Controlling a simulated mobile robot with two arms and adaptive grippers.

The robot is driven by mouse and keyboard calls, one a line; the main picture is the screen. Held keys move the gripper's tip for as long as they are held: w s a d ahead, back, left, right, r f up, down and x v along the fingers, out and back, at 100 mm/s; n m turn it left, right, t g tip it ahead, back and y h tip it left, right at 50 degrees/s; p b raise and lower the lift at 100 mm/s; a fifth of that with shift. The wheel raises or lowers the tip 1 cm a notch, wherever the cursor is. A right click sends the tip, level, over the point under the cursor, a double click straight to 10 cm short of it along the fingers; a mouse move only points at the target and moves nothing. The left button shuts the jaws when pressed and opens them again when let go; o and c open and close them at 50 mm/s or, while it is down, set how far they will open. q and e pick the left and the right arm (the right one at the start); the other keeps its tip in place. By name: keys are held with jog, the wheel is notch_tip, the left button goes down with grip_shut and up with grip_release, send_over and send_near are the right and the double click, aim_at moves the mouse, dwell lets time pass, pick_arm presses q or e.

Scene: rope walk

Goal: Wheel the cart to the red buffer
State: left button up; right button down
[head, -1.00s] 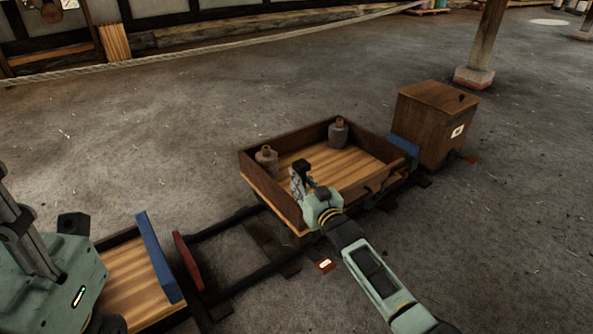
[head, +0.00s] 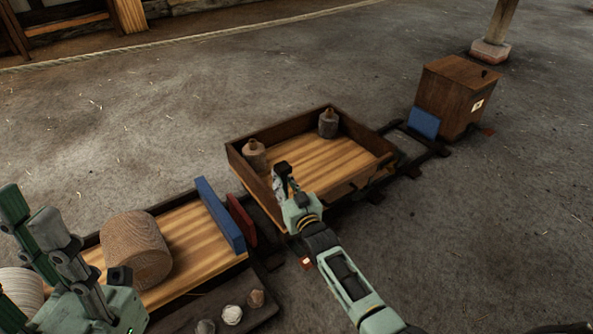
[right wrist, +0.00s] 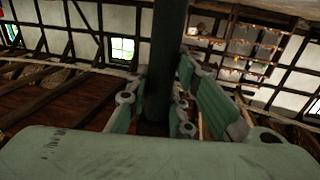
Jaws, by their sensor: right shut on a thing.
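The cart (head: 312,160) is a low wooden tray on rails, with two grey bottles standing at its far side. The red buffer (head: 240,218) is an upright plate across the track, close by the cart's left end. A small gap shows between them. My right gripper (head: 283,174) is at the cart's near left corner. In the right wrist view its fingers are shut on a dark upright bar, the cart's handle (right wrist: 162,60). My left gripper (head: 32,218) is at the lower left, its fingers apart and empty, away from the cart.
A blue buffer (head: 424,122) stands at the track's right end before a wooden box (head: 456,95). Left of the red buffer, a blue plate (head: 220,215) edges a wooden bench with a rope coil (head: 136,248). A tray with several lumps is below. The floor behind is clear.

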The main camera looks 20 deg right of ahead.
jog(key=a, duration=0.1)
jog(key=s+a, duration=0.1)
jog(key=a, duration=0.1)
jog(key=a+p, duration=0.1)
jog(key=shift+s+a, duration=0.15)
jog(key=shift+s, duration=0.1)
jog(key=shift+a+f, duration=0.1)
jog(key=c, duration=1.5)
grip_release()
jog(key=shift+c, duration=0.2)
jog(key=shift+s, duration=0.15)
jog(key=s+d, duration=0.1)
jog(key=s, duration=1)
jog(key=shift+s+d, duration=0.35)
jog(key=shift+d, duration=0.05)
